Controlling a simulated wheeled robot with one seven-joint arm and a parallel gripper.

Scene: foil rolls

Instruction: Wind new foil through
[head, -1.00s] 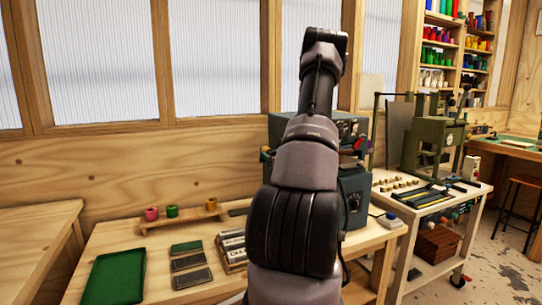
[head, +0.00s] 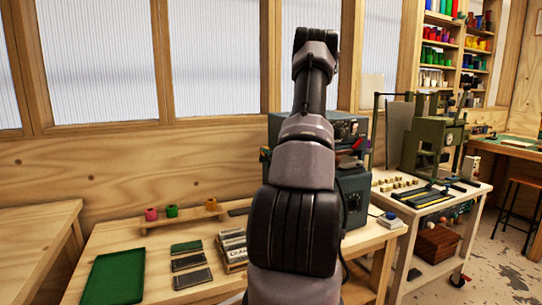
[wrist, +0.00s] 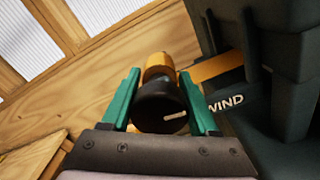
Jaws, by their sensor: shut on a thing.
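In the wrist view my gripper (wrist: 160,82) has its teal fingers shut on a black knob (wrist: 160,108) with a white mark on its face. A gold foil roll (wrist: 158,64) sits just behind the knob. A gold strip (wrist: 215,67) runs right from near the roll to the dark machine (wrist: 292,85), beside the word WIND (wrist: 226,103). In the head view my arm hides much of the machine (head: 354,200), and my gripper does not show.
A wooden rack with pink (head: 151,214), green (head: 171,211) and orange (head: 211,204) rolls stands on the bench (head: 130,237). A green tray (head: 115,278), dark plates (head: 190,262) and a type block (head: 232,247) lie in front. A green press (head: 433,140) stands right.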

